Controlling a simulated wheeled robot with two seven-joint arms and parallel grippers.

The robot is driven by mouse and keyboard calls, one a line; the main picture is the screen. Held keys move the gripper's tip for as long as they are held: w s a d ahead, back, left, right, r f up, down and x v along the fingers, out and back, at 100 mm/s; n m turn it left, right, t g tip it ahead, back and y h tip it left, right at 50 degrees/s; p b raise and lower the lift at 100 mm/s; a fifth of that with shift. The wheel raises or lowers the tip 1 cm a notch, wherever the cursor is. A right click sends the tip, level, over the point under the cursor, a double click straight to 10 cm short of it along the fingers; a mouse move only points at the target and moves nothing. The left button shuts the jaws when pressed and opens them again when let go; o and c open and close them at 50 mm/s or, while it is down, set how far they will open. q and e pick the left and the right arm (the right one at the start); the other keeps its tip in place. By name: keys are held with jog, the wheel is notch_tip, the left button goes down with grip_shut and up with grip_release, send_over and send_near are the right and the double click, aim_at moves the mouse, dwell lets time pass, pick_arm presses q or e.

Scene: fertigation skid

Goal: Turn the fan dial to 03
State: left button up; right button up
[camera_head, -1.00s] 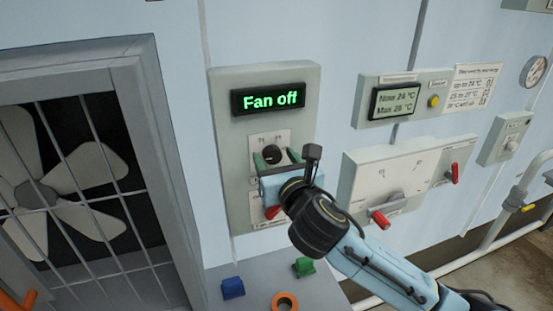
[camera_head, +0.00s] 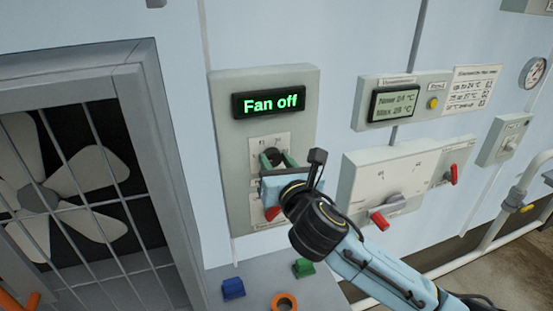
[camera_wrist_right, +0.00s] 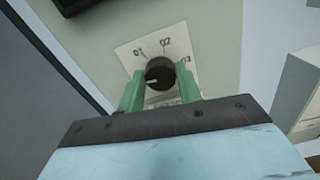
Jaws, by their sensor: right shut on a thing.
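The fan dial is a round black knob (camera_head: 272,154) on a white scale plate, below a display (camera_head: 269,102) reading "Fan off" in green. In the right wrist view the dial (camera_wrist_right: 160,72) sits between green fingers, with 01, 02 and 03 printed around its upper side. A pale mark on the dial points to the lower left, away from those numbers. My right gripper (camera_head: 275,159) is shut on the dial; it also shows in the wrist view (camera_wrist_right: 160,84). My left gripper is not in view.
A barred fan (camera_head: 38,196) is at the left. A red switch (camera_head: 272,213) sits just below the gripper. To the right are a panel with red levers (camera_head: 379,220) and a temperature display (camera_head: 394,102). A ledge below holds blue (camera_head: 233,288) and green (camera_head: 303,267) pieces and an orange ring (camera_head: 284,302).

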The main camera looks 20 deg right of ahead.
jog(key=m+p, duration=0.2)
jog(key=m, duration=0.1)
jog(key=shift+m, duration=0.3)
jog(key=m+p, duration=0.1)
jog(key=m, duration=0.3)
jog(key=shift+d+m, duration=0.1)
jog(key=shift+m, duration=0.2)
jog(key=m+p, duration=0.1)
jog(key=m, duration=0.3)
jog(key=shift+f, duration=0.1)
jog(key=m+p, duration=0.1)
jog(key=m, duration=0.4)
jog(key=shift+f, duration=0.1)
jog(key=m+p, duration=0.1)
jog(key=m, duration=0.3)
jog(key=shift+f+m, duration=0.1)
jog(key=shift+m, duration=0.2)
jog(key=m+p, duration=0.1)
jog(key=m, duration=0.3)
jog(key=m+p, duration=0.2)
jog(key=m, duration=0.3)
jog(key=shift+f+m, duration=0.1)
jog(key=shift+m, duration=1.7)
